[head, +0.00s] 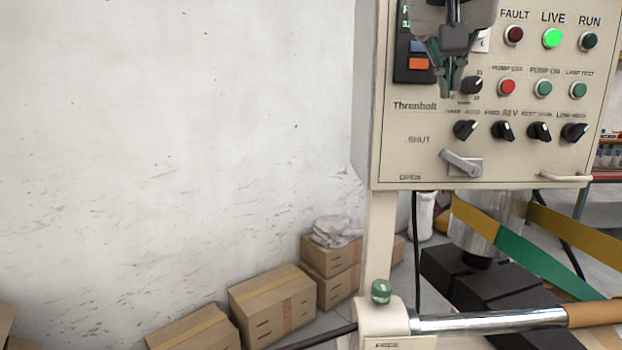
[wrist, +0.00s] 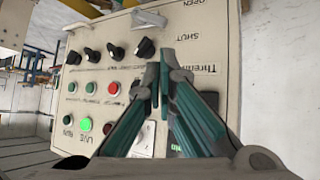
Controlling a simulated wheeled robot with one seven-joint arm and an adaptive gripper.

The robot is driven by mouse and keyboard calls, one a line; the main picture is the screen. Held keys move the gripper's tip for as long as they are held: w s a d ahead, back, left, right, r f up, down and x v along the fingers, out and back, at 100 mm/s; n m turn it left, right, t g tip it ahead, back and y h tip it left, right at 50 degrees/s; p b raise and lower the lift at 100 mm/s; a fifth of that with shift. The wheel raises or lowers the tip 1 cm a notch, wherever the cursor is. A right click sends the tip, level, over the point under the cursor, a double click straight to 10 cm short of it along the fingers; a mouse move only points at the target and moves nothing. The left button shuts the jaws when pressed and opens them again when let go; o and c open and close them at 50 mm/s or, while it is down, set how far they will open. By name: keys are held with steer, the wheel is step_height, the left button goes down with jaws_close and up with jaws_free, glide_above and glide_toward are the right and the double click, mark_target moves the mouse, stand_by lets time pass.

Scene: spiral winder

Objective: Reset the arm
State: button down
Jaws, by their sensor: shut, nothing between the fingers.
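My gripper (head: 447,90) hangs at the top of the head view, in front of the beige control panel (head: 420,165). Its fingers are together with nothing between them. It covers part of the panel's upper left, near a black knob (head: 471,85). In the wrist view the gripper's teal fingers (wrist: 161,78) meet at their tips, with the panel (wrist: 205,40) behind, seen upside down. I cannot tell whether the fingertips touch the panel. The green LIVE lamp (head: 552,39) is lit. The FAULT lamp (head: 513,35) and RUN lamp (head: 589,40) are dark.
A metal lever (head: 462,163) sits low on the panel between SHUT and OPEN marks. A metal roller bar (head: 490,320) and a green-capped post (head: 381,291) stand below. Cardboard boxes (head: 271,305) line the pale wall (head: 180,130). The space left of the panel is open.

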steer(key=s+f+n+g+y, duration=0.1)
steer(key=s+f, duration=0.5)
steer(key=f, duration=0.3)
steer(key=s+f+n+g+y, duration=0.1)
steer(key=s+f+n+y, duration=0.1)
steer(key=s+f, duration=0.5)
steer(key=s+f+n+g+y, duration=0.1)
steer(key=s+f, duration=0.5)
steer(key=f, duration=0.7)
steer(key=shift+s+d+n+y, duration=0.2)
steer(key=shift+n+y, duration=0.1)
steer(key=shift+y, duration=0.2)
